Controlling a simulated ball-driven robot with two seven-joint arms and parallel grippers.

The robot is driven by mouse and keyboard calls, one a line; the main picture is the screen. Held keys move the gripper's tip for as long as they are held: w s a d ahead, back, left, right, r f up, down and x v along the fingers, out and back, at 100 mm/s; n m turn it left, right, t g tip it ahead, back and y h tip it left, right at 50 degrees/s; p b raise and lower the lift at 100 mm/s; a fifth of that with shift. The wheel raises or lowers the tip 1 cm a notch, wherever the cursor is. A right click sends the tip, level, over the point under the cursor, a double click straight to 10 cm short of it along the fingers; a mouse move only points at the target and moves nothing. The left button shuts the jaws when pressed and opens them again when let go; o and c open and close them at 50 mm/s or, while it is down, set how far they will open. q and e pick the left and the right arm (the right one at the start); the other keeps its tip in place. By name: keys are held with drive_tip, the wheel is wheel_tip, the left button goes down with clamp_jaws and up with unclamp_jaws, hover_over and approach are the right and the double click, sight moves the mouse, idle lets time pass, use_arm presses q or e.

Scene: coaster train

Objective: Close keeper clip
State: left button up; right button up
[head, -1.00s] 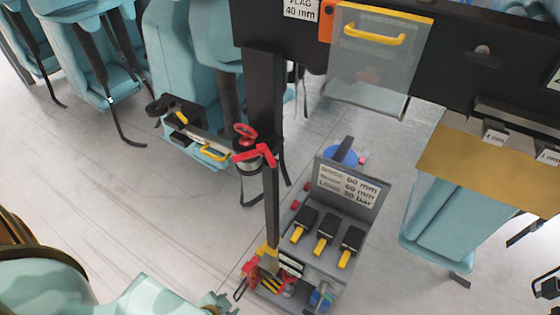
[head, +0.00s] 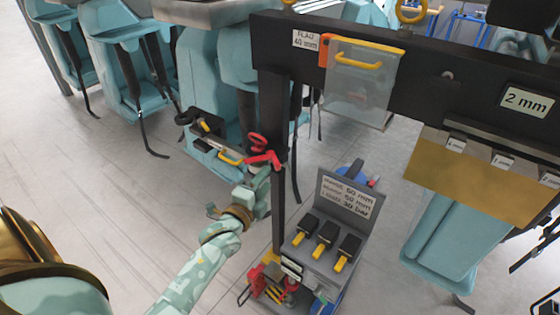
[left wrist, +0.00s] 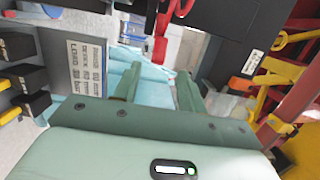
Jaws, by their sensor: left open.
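A red clip-like part (head: 264,158) sits on the black upright post (head: 273,115), with a red ring-shaped handle (head: 257,141) just above it. I take this red part to be the keeper clip; its exact state is too small to tell. In the left wrist view a red part (left wrist: 162,35) hangs at the top, beyond the fingertips. My left gripper (head: 257,183) is just below the red part, close to the post. In the left wrist view its two fingers (left wrist: 158,88) are apart with nothing between them. My right gripper is not in view.
A grey control box (head: 325,240) with black-and-yellow levers stands right of the post. Red and yellow parts (head: 268,278) crowd the post's foot. A clear panel with a yellow handle (head: 365,75) hangs from the black beam. Teal seats (head: 130,60) stand behind; floor at left is open.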

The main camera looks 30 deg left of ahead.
sight(275, 166)
use_arm(q)
drive_tip(key=w+a, duration=0.1)
drive_tip(key=w, duration=0.9)
drive_tip(key=shift+b, duration=0.3)
drive_tip(key=shift+f, duration=0.1)
drive_tip(key=shift+c, duration=0.3)
drive_tip(key=shift+s+a, duration=0.1)
clamp_jaws()
